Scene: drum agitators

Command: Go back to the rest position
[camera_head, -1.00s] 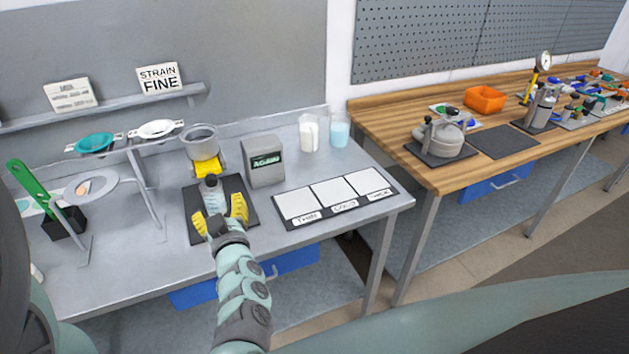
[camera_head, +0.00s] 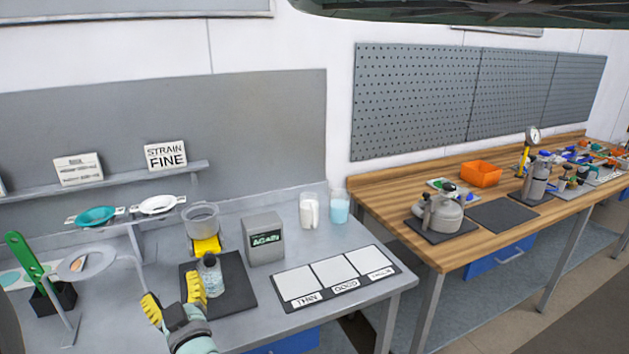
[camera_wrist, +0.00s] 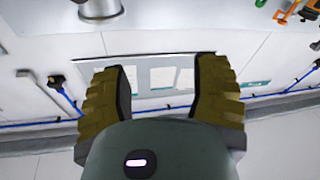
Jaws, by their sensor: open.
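My gripper (camera_head: 174,300) has yellow ridged fingers spread apart with nothing between them. In the head view it is just left of and in front of the dark mat (camera_head: 236,285) on the grey bench. A clear bottle (camera_head: 210,275) stands upright on that mat, right behind the gripper and apart from it. In the wrist view the open fingers (camera_wrist: 165,92) frame a pale panel or wall area, with no object held.
A grey box reading AGAIN (camera_head: 263,240), a metal pot (camera_head: 201,218) and a three-pad card (camera_head: 335,275) are on the bench. A strainer stand (camera_head: 90,262) and green-handled tool (camera_head: 24,262) are at left. A wooden bench (camera_head: 450,245) stands right.

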